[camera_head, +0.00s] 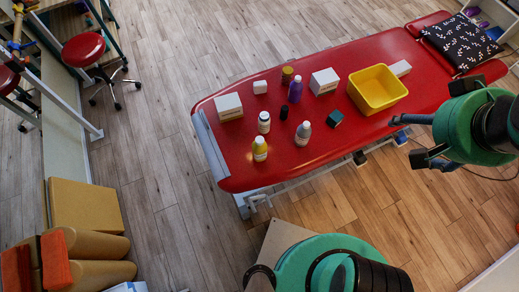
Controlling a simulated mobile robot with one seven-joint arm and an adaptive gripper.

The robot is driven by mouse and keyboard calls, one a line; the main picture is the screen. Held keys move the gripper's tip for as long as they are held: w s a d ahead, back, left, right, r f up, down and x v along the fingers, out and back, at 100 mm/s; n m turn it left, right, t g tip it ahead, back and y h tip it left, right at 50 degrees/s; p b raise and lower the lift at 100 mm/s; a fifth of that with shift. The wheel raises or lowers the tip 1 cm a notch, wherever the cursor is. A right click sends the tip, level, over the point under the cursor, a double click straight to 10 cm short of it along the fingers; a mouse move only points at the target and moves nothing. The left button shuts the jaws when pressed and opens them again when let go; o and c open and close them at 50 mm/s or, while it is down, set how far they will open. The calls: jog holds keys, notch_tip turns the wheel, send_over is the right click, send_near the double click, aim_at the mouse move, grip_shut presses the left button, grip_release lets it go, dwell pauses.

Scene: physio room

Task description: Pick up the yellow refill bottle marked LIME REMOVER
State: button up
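A yellow bottle (260,150) with a pale cap and a white label stands upright near the front left edge of the red treatment table (300,160). Its lettering is too small to read. A white bottle (264,123) stands just behind it and a grey bottle (303,133) to its right. My gripper (399,120) is at the right, over the table's front edge, well apart from the yellow bottle. It is small and seen from the side, partly behind my wrist, so its finger opening is unclear. I see nothing held in it.
A yellow bin (377,90) stands between the bottles and my gripper's side. White boxes (229,107) (324,81), a purple bottle (295,90), a dark bottle (284,112), an olive-topped container (287,74) and a dark green cube (334,118) stand around.

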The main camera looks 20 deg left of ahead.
jog(key=w+a+f+g+b, duration=0.2)
jog(key=w+a+f+b, duration=0.2)
jog(key=w+a+f, duration=0.5)
jog(key=g+b, duration=0.3)
jog(key=b, duration=0.6)
send_over(260, 140)
jog(key=shift+m, duration=0.4)
notch_tip(260, 140, down, 34)
jog(key=shift+w+d+f, duration=0.1)
jog(key=shift+w+d, duration=0.05)
jog(key=shift+a+f, duration=0.2)
jog(key=shift+f, duration=0.1)
jog(key=shift+f+b, duration=0.8)
jog(key=shift+f, duration=3.45)
